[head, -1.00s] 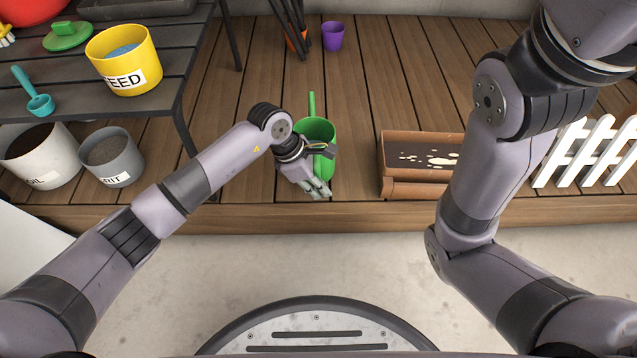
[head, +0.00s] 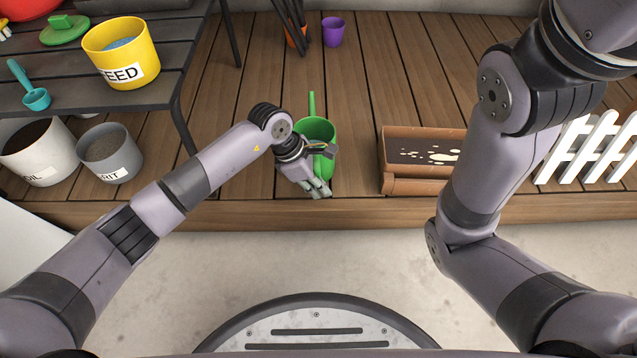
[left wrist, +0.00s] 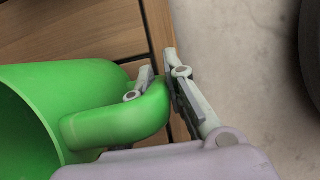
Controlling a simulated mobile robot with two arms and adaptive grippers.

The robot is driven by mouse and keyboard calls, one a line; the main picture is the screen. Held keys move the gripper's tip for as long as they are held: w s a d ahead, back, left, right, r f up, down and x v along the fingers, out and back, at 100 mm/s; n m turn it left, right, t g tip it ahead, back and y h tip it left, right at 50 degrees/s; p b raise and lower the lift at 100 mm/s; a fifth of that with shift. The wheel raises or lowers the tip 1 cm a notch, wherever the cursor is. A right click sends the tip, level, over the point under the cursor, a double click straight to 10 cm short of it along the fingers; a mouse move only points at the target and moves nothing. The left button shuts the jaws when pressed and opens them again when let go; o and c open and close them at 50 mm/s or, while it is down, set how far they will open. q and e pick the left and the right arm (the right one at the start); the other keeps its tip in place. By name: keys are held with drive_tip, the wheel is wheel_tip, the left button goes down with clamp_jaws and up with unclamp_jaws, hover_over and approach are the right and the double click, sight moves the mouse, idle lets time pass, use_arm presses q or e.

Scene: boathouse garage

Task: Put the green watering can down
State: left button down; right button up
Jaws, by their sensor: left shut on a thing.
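The green watering can (head: 318,130) is at the front edge of the wooden deck in the head view, with its spout pointing to the back. My left gripper (head: 320,190) is at the can's near side and partly hides it. In the left wrist view the fingers of my left gripper (left wrist: 160,92) are shut on the can's curved handle, and the can (left wrist: 75,85) shows its open top. I cannot tell whether the can's base touches the deck. My right arm shows at the right of the head view, but its gripper is out of view.
A brown planter box (head: 425,140) stands right of the can, with a white picket fence (head: 590,150) beyond. A purple pot (head: 333,32) stands behind. Deck boards between are clear.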

use_arm(q)
drive_tip(key=shift+w+f, duration=0.1)
drive_tip(key=shift+f, duration=0.05)
idle(0.4)
drive_tip(key=c, duration=1.6)
unclamp_jaws()
drive_tip(key=shift+o, duration=0.2)
drive_tip(key=shift+f, duration=0.15)
drive_tip(key=shift+c, duration=0.2)
drive_tip(key=c, duration=0.3)
drive_tip(key=shift+c, duration=0.2)
